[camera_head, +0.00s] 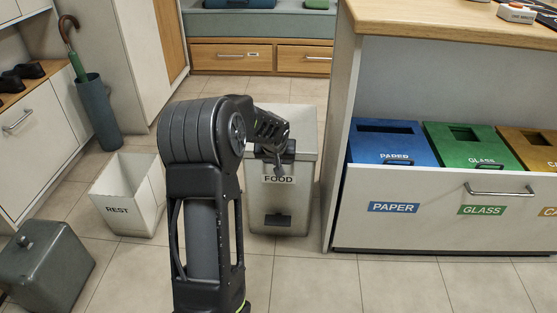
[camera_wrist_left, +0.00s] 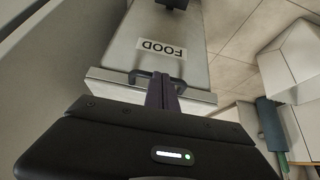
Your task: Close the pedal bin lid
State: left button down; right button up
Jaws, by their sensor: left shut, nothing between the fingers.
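The grey pedal bin labelled FOOD (camera_head: 298,207) stands on the tiled floor, partly hidden behind my left arm. Its pale lid (camera_head: 300,122) looks flat and down on the bin in the head view, though the arm hides part of its edge. My left gripper (camera_head: 280,168) is at the bin's upper front, just above the FOOD label. In the left wrist view, the bin front (camera_wrist_left: 190,30) appears upside down. My shut, empty fingers (camera_wrist_left: 162,88) overlap the dark handle (camera_wrist_left: 134,76) at the lid edge; I cannot tell whether they touch. My right gripper is out of view.
An open white REST bin (camera_head: 147,213) and a dark grey lidded box (camera_head: 45,262) stand left. A cabinet with a drawer (camera_head: 430,220) holding PAPER and GLASS bins stands close on the right. An umbrella stand (camera_head: 100,112) is behind left. Floor tiles in front are clear.

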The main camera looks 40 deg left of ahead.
pick_arm(q)
jog(key=shift+s+d+f, duration=0.1)
jog(key=shift+s+f, duration=0.3)
jog(key=shift+f, duration=0.45)
notch_tip(320, 180, up, 6)
jog(key=w+p, duration=0.1)
jog(key=p, duration=0.3)
jog(key=s+d+f, duration=0.1)
jog(key=s+d, duration=0.4)
jog(key=s, duration=0.2)
jog(key=shift+d+f+b, duration=0.35)
jog(key=shift+b, duration=0.1)
jog(key=shift+s, duration=0.1)
